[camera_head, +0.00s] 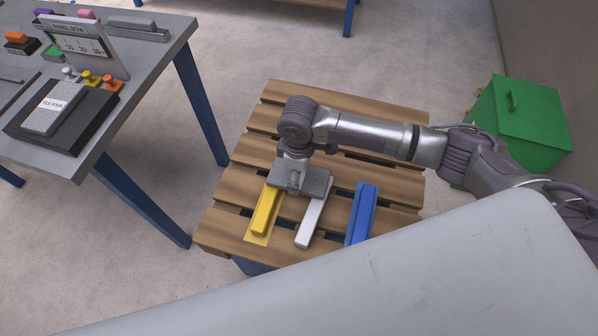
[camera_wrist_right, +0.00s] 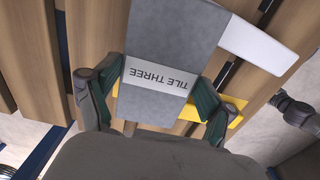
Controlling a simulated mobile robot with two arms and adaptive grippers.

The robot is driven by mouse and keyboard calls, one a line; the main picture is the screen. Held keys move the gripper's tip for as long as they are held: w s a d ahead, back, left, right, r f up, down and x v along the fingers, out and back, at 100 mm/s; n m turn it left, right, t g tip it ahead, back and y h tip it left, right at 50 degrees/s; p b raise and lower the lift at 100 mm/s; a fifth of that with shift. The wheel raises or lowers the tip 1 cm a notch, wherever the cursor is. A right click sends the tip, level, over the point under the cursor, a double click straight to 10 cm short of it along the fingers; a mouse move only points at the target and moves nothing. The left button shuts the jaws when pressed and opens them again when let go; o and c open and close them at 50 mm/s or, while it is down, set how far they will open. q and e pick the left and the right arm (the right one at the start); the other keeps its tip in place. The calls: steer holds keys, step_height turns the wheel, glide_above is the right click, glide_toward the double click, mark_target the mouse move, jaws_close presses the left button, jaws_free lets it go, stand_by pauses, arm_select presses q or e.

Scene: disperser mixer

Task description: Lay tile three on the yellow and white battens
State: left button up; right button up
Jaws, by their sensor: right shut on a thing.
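Tile three (camera_head: 314,180) is a grey slab with a white label reading "TILE THREE", readable in the right wrist view (camera_wrist_right: 172,40). My right gripper (camera_head: 295,182) is shut on the tile from above, with one finger at each side of its label. The tile spans over the far ends of the yellow batten (camera_head: 265,213) and the white batten (camera_head: 312,220). Whether it touches them I cannot tell. In the right wrist view the white batten (camera_wrist_right: 262,44) and part of the yellow batten (camera_wrist_right: 236,106) show beside and beneath the tile. My left gripper is out of view.
A blue batten (camera_head: 361,213) lies right of the white one on the slatted wooden pallet (camera_head: 240,180). Tile four (camera_head: 55,108) lies on a black block on the grey table at left. A green bin (camera_head: 520,125) stands at right.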

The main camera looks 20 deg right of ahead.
steer(key=shift+f, duration=0.1)
steer(key=o, duration=1.6)
steer(key=shift+f, duration=0.1)
steer(key=shift+r, duration=0.2)
step_height(320, 180, up, 12)
steer(key=shift+r+p, duration=0.1)
steer(key=shift+p, duration=0.65)
steer(key=shift+s, duration=0.1)
